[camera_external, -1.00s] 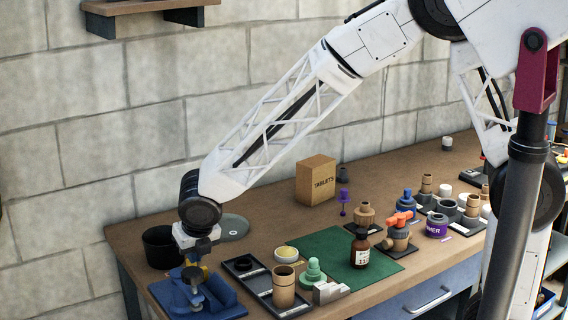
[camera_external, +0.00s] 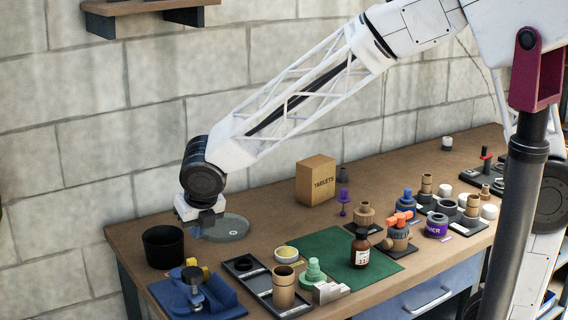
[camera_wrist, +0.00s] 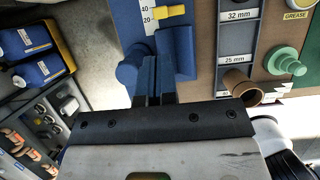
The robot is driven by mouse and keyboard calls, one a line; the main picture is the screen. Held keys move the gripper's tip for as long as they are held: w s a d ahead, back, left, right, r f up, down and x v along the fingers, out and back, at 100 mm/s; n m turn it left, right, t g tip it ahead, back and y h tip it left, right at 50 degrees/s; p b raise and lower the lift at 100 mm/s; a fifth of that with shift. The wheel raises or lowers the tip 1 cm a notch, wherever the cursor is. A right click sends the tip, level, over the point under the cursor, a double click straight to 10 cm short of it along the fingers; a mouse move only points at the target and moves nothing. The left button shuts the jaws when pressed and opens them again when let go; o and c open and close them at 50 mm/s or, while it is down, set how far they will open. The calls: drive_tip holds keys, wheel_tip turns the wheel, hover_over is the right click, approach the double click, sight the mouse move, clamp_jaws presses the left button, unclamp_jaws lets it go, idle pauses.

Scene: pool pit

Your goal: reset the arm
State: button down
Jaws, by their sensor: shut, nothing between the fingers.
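My gripper (camera_external: 197,231) hangs at the end of my white lattice arm, above the left part of the bench (camera_external: 270,215). It is between the black cup and the round grey dish, above and behind the blue fixture (camera_external: 222,304). In the wrist view, my gripper's two dark fingers (camera_wrist: 157,66) lie side by side, shut and empty. They point toward the blue fixture (camera_wrist: 178,50), partly covering it. A yellow piece (camera_wrist: 171,11) shows beside the fixture.
A black cup (camera_external: 163,247) and a grey dish (camera_external: 233,229) stand close by. A dark tray (camera_external: 262,286), a brown cylinder (camera_external: 284,288), a green mat (camera_external: 325,245) with a brown bottle (camera_external: 360,248), and a tablets box (camera_external: 316,180) lie to the right. Open air is above the bench.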

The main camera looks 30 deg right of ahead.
drive_tip(key=s+d+r+m, duration=0.2)
drive_tip(key=d+m, duration=0.4)
drive_tip(key=d, duration=0.2)
drive_tip(key=s+d+r+m+g, duration=0.1)
drive_tip(key=s+d+r+m, duration=0.2)
drive_tip(key=d+m, duration=0.4)
drive_tip(key=s+d+r+m, duration=0.2)
drive_tip(key=d+m, duration=0.2)
drive_tip(key=d, duration=0.6)
drive_tip(key=s+d+r+m, duration=0.1)
drive_tip(key=s+d+m, duration=1.3)
drive_tip(key=s+m, duration=0.3)
drive_tip(key=shift+d+m+g, duration=0.25)
drive_tip(key=shift+m+g, duration=0.15)
drive_tip(key=shift+m, duration=0.7)
drive_tip(key=shift+r, duration=0.15)
